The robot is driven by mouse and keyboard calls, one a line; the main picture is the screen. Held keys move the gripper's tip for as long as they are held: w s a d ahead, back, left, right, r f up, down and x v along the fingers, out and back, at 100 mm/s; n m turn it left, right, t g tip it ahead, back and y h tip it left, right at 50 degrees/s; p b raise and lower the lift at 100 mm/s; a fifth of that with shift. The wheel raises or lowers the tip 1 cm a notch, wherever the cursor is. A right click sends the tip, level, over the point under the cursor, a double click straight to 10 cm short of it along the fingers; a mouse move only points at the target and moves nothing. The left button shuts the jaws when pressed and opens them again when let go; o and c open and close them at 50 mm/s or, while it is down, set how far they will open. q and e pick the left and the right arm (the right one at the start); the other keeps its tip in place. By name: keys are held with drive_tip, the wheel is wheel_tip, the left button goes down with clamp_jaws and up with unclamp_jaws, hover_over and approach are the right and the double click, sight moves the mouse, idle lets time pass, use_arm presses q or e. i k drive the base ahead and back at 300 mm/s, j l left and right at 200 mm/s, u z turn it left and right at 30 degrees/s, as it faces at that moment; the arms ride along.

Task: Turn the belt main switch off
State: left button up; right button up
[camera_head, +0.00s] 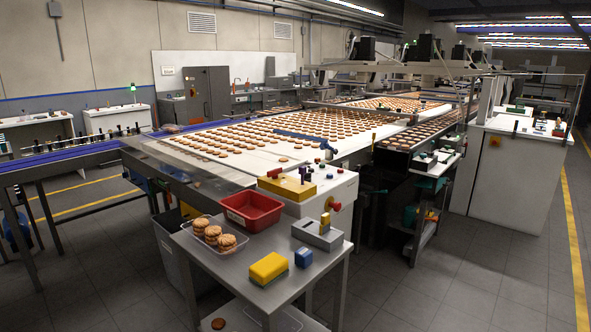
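A white control box (318,190) stands at the near end of the biscuit belt (160,150). A yellow plate (297,190) with a red knob (275,172) and a dark upright part lies on its top. A red round knob (334,205) sticks out of its front face. A small yellow square with a red centre (494,142) is on the side of the white cabinet at the right. I cannot tell which of these is the belt main switch, nor its setting. Neither of my grippers is in view.
A grey metal table (225,272) stands in front of the box. It holds a red bin (251,222), a clear tray of biscuits (193,243), a yellow sponge-like block (268,268), a blue block (303,257) and a grey device (312,238). Floor is clear at front right.

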sight(273, 174)
drive_tip(key=i+j+z, duration=0.2)
drive_tip(key=j+z, duration=0.25)
drive_tip(key=i+j+z, duration=0.15)
drive_tip(key=z, duration=0.35)
drive_tip(key=j, duration=0.1)
